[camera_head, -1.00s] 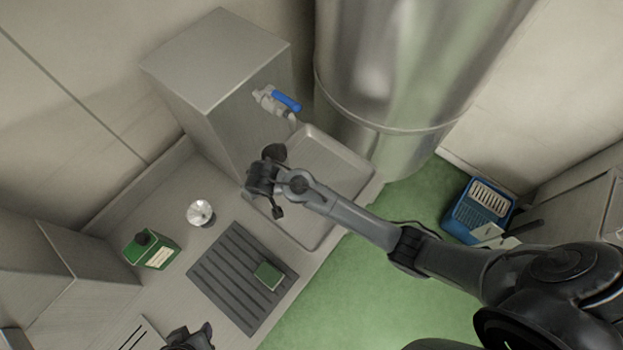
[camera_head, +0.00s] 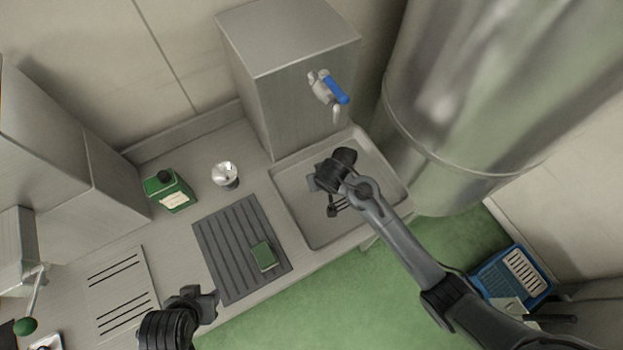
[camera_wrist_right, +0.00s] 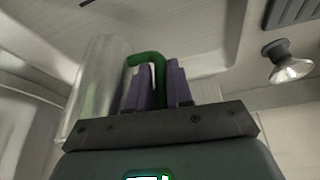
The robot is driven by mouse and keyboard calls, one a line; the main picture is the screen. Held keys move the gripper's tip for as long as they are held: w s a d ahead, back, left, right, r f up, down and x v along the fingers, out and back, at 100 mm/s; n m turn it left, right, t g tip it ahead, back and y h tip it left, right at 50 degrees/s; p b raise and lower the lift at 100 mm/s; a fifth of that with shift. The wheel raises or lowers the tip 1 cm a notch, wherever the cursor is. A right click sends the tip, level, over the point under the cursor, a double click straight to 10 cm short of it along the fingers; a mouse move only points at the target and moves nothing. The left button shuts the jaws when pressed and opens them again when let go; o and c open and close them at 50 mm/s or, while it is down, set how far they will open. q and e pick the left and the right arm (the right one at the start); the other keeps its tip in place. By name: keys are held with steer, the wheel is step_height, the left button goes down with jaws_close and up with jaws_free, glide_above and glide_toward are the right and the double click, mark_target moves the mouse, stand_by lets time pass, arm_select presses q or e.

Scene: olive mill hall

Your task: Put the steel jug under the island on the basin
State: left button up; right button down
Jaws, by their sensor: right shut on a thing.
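In the wrist view my right gripper (camera_wrist_right: 158,85) has its purple fingers closed around the green handle of the steel jug (camera_wrist_right: 98,88). The jug's smooth, shiny body is to the left of the fingers. In the head view my right gripper (camera_head: 332,208) is over the sunken basin (camera_head: 300,222), below the tap. The jug cannot be made out there, being hidden by the gripper and wrist. Whether it touches the basin floor cannot be told. My left gripper (camera_head: 207,304) is over the counter's front edge, near the grey mat. Its opening cannot be made out.
A tap with a blue lever (camera_head: 335,90) juts from a steel box behind the basin. A large steel tank (camera_head: 440,110) stands right.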

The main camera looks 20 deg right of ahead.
steer(key=shift+w+a+f, duration=0.4)
steer(key=shift+w+f, duration=0.25)
steer(key=shift+f, duration=0.35)
steer(key=shift+w+a+f, duration=0.4)
steer(key=shift+w+f, duration=0.2)
steer(key=shift+f, duration=0.35)
steer(key=shift+w+a+f, duration=0.4)
steer(key=shift+w+f, duration=0.25)
steer(key=shift+f, duration=0.75)
steer(key=c, duration=1)
jaws_free()
steer(key=shift+f, duration=0.1)
